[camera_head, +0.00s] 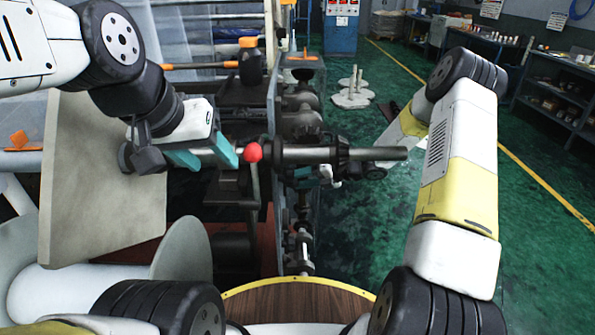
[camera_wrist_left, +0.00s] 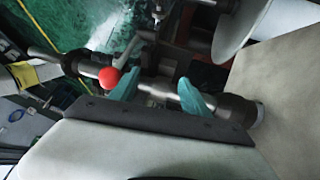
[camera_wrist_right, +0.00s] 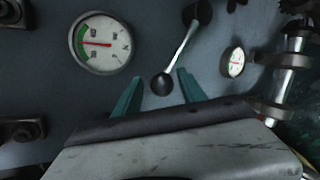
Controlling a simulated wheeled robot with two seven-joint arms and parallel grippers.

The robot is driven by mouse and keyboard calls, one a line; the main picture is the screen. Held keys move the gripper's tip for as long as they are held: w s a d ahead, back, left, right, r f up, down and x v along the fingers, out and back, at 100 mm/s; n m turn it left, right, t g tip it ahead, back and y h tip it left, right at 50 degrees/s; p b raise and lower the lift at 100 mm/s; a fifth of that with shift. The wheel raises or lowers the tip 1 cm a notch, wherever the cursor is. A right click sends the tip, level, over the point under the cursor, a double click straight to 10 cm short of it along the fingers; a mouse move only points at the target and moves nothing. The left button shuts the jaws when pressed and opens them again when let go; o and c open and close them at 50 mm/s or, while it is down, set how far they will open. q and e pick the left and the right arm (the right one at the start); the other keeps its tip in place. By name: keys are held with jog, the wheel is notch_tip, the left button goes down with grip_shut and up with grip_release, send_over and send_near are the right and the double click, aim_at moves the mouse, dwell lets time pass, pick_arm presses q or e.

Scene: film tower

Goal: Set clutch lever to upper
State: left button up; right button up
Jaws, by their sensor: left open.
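A lever with a black ball knob (camera_wrist_right: 162,84) hangs from a dark pivot on a grey panel in the right wrist view. Its shiny rod slants down to the left. My right gripper (camera_wrist_right: 161,78) is open, with the knob between its teal fingertips in that view; contact cannot be told. In the head view this gripper is mostly hidden behind a horizontal shaft. My left gripper (camera_head: 214,160) is open just left of the ball.
The panel carries a large gauge (camera_wrist_right: 101,43) and a small gauge (camera_wrist_right: 233,62). A pale flat board (camera_head: 105,185) stands at the left. An orange-handled hammer (camera_head: 249,62) is at the back. Green floor is open at the right, before the workbenches (camera_head: 550,90).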

jog(key=shift+o, duration=0.2)
jog(key=shift+s, duration=0.1)
jog(key=v, duration=0.7)
jog(key=shift+d, duration=0.35)
jog(key=shift+s+r, duration=0.1)
